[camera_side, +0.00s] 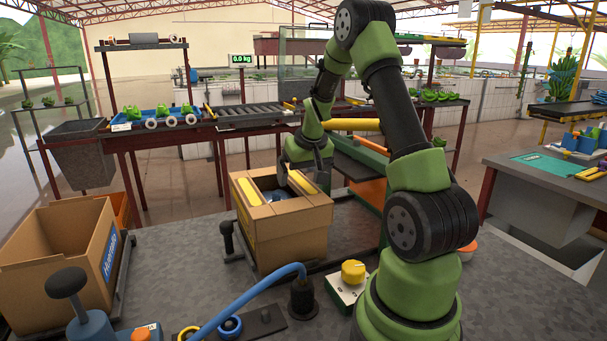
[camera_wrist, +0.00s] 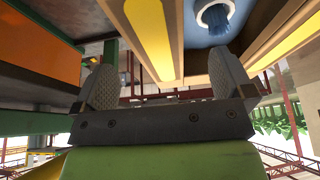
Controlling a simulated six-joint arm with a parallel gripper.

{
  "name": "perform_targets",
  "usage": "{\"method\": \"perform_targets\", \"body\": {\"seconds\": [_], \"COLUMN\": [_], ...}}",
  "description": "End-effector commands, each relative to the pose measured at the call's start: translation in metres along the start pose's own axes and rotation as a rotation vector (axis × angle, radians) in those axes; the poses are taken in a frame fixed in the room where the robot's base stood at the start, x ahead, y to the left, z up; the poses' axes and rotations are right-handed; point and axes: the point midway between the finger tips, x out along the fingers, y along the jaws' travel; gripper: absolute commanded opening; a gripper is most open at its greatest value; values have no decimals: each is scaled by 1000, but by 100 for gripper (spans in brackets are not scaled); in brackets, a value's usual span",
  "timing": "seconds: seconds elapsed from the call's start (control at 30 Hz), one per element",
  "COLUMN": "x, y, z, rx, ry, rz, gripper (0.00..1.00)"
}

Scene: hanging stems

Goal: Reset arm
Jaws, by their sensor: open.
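My gripper (camera_side: 304,172) is at the upper edge of an open cardboard box (camera_side: 293,236) in the side view. Its two grey textured fingers stand wide apart in the wrist view (camera_wrist: 166,76). A box edge with a yellow strip (camera_wrist: 150,38) shows in the gap between them. I cannot tell whether the fingers touch the box. Nothing is held. A blue item (camera_wrist: 216,18) in a pale ring shows beyond the box edge. The blue contents are partly hidden by the box walls in the side view.
A larger open carton (camera_side: 57,262) stands at left. A control box with a yellow knob (camera_side: 353,272) and a blue hose (camera_side: 245,298) are in front. A roller conveyor (camera_side: 252,116) and a rack with a blue tray (camera_side: 150,122) stand behind.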

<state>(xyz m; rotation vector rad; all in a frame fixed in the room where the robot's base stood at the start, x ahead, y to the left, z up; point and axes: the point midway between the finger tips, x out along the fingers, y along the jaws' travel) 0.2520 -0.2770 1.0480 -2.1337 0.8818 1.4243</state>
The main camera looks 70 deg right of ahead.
Motion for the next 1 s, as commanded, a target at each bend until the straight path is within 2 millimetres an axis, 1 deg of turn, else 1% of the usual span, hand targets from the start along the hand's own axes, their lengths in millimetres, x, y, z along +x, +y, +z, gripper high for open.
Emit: {"method": "perform_targets", "body": {"seconds": [0.17,0.8,1.0], "x": [-3,-56,-65], "y": [0,0,0], "z": [-2,-24,-27], "rx": [-1,-1,0], "ry": [2,2,1], "rz": [0,0,0], "gripper": [99,99,99]}}
